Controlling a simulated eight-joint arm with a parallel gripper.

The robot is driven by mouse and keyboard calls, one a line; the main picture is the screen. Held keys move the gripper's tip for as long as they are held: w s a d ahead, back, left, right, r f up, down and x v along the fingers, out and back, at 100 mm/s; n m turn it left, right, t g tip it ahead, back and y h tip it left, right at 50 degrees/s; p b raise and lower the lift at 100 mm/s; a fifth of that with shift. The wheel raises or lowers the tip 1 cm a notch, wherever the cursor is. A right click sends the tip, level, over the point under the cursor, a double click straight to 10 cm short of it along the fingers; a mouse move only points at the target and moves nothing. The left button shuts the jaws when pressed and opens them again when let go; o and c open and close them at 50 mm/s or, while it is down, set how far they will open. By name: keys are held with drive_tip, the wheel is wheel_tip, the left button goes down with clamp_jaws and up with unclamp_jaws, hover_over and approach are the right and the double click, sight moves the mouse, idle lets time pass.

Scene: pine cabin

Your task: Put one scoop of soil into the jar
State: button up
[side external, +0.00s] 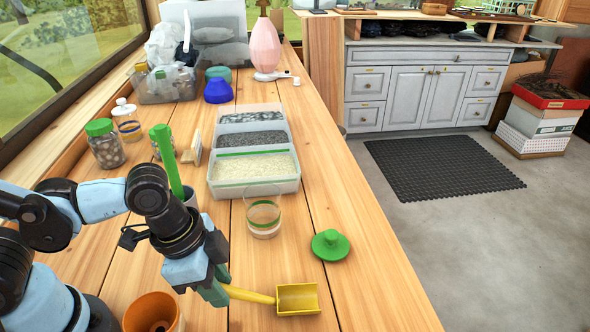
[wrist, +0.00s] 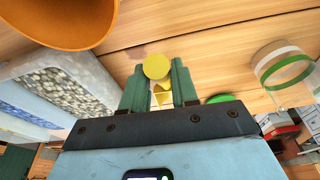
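A yellow scoop (side external: 297,298) with an empty-looking bowl is at the table's front; I cannot tell whether it touches the wood. My gripper (side external: 222,287) has its green fingers on either side of the handle. In the wrist view, the round handle end (wrist: 155,66) sits between the fingers (wrist: 159,88), which look closed on it. The clear jar (side external: 263,217) with a green band stands upright and open, with a pale layer at its bottom. A tray (side external: 256,187) behind it has pale grains in front, dark grey material in the middle and grey pebbles at the back.
A green lid (side external: 330,246) lies right of the jar. An orange pot (side external: 152,313) stands left of my gripper.

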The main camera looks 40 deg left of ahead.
clamp_jaws()
drive_tip(key=shift+w+d+v, duration=0.15)
drive_tip(key=shift+v, duration=0.85)
drive_tip(key=shift+w+d+v, duration=0.15)
drive_tip(key=shift+d+v, duration=0.05)
drive_tip(key=shift+v, duration=0.8)
drive_tip(key=shift+w+d+v, duration=0.15)
drive_tip(key=shift+v, duration=0.8)
drive_tip(key=shift+r, duration=0.25)
